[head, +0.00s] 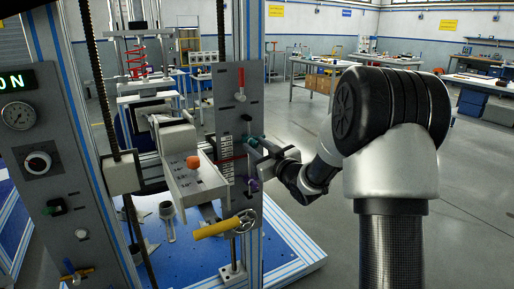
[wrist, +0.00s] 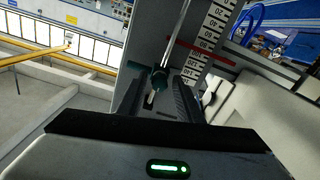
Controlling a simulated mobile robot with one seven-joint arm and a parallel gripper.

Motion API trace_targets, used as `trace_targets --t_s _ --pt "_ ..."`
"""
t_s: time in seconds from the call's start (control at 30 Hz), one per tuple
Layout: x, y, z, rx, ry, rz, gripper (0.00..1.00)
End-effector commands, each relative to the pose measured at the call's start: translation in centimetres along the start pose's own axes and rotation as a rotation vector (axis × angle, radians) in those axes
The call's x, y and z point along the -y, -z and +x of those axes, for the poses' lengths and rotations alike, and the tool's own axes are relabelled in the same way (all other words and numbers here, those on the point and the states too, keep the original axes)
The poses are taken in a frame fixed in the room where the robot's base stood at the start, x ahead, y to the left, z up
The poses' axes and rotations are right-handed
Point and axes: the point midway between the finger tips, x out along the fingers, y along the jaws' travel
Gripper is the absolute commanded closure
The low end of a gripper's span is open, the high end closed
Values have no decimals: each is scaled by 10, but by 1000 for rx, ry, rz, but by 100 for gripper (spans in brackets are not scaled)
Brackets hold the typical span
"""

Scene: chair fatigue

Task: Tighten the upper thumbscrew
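The upper thumbscrew, a teal knob (head: 253,140), sits on the grey upright panel beside the printed scale. A purple knob (head: 253,185) sits lower on the same panel. My gripper (head: 262,150) is at the panel from the right, level with or just below the teal knob. In the wrist view, my gripper (wrist: 164,98) has its dark fingers apart, with the teal knob (wrist: 159,80) between them or just beyond their tips. A gap shows beside the knob; I cannot tell whether either finger touches it.
A red pointer (head: 232,159) crosses the scale (head: 226,158). A red-handled lever (head: 240,85) is higher on the panel. A yellow-handled crank wheel (head: 225,226) is below. An orange knob (head: 193,162) is on the grey carriage to the left.

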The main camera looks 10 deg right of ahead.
Motion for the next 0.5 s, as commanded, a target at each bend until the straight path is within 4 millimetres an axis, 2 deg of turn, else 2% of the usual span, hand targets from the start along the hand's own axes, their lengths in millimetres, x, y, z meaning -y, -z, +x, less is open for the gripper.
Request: trace_targets --t_s 0.03,0.17,0.5 --pt "0 0 0 0 0 0 77" --pt "0 0 0 0 0 0 99" --pt "-1 0 -1 1 -1 39 100"
